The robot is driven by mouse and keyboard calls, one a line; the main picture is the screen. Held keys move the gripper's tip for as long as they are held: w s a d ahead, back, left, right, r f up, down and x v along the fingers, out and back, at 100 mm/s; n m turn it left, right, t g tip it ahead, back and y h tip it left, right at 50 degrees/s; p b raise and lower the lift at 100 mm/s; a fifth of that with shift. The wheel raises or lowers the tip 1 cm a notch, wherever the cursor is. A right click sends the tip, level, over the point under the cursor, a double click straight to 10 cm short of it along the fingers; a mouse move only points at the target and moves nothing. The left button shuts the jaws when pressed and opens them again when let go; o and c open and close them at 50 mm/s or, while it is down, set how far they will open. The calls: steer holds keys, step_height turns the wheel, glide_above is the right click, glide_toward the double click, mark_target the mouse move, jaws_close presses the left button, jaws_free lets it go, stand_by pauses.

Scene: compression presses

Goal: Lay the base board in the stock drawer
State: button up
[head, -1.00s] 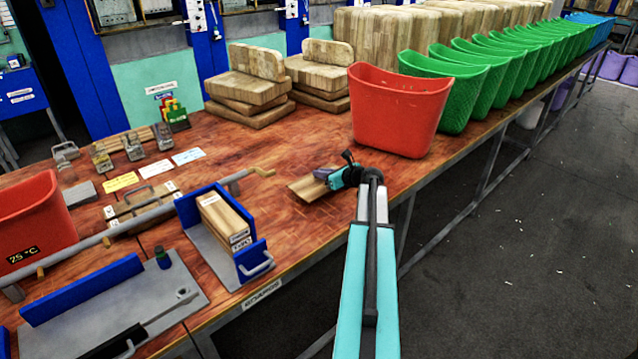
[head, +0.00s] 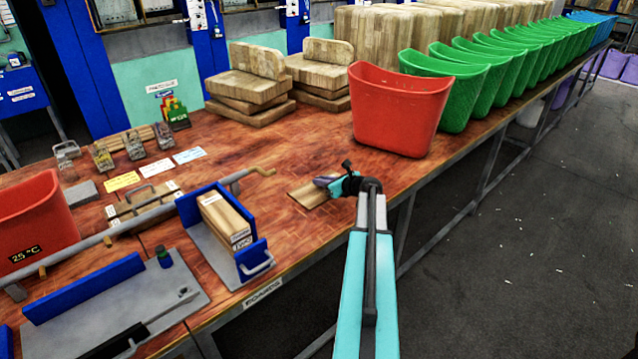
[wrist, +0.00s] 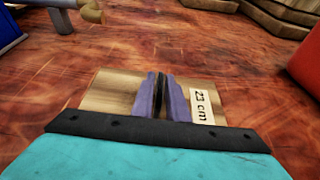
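A thin, pale wooden board (wrist: 108,92) with a "23 cm" label lies on the red-brown bench under my fingers in the wrist view. I take it for the base board; it also shows left of my gripper in the head view (head: 306,194). My gripper (wrist: 161,82) has its purple fingers close together, with a dark strip between them. They overlap the board, and I see no part of it pinched between them; contact is unclear. The stock drawer (head: 212,262), a grey tray with blue walls and a "BOARDS" label, stands left of my gripper and holds upright boards (head: 228,220).
A red bin (head: 400,110) stands behind my gripper to the right, with green bins (head: 458,92) beyond. A crank rod (head: 150,212) passes behind the drawer. Stacked wooden blocks (head: 248,88) stand at the back. The bench between blocks and board is clear.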

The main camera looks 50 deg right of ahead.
steer(key=shift+o, duration=1)
steer(key=shift+r, duration=0.2)
steer(key=shift+b+v, duration=0.95)
steer(key=shift+v, duration=5.05)
steer(key=shift+f, duration=0.1)
steer(key=shift+s+a, duration=0.1)
